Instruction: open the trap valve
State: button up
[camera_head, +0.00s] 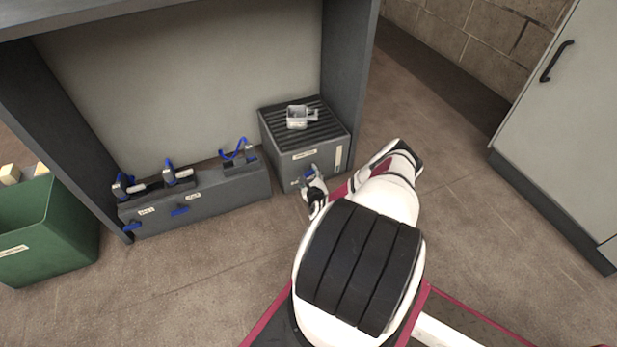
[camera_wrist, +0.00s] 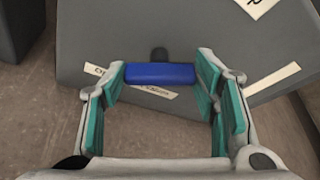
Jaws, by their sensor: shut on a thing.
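A blue bar handle (camera_wrist: 160,73) sits on the front face of a grey box (camera_wrist: 215,45), on a short dark stem. My gripper (camera_wrist: 162,82) is around it, with a teal-padded finger at each end of the bar, and is shut on it. In the head view the gripper (camera_head: 314,186) is low at the front of the grey box (camera_head: 300,165), and the blue handle (camera_head: 310,171) shows only in part. A label (camera_wrist: 150,90) behind the handle is partly covered and not fully readable.
The box has a slotted dark top with a small metal cup (camera_head: 298,118) on it. To its left is a low grey bench (camera_head: 220,192) with several blue-handled fittings. A green bin (camera_head: 50,235) stands far left. A grey cabinet (camera_head: 560,120) stands right.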

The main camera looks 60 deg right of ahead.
jog(key=m+t+y, duration=0.1)
jog(key=m+y, duration=0.1)
jog(key=m, duration=0.2)
jog(key=shift+s+d+y, duration=0.1)
jog(key=shift+y, duration=0.2)
dwell(0.6)
jog(key=o, duration=1.2)
jog(key=shift+c, duration=0.2)
jog(key=v, duration=1.2)
jog(key=shift+d+f, duration=0.1)
jog(key=shift+d, duration=0.05)
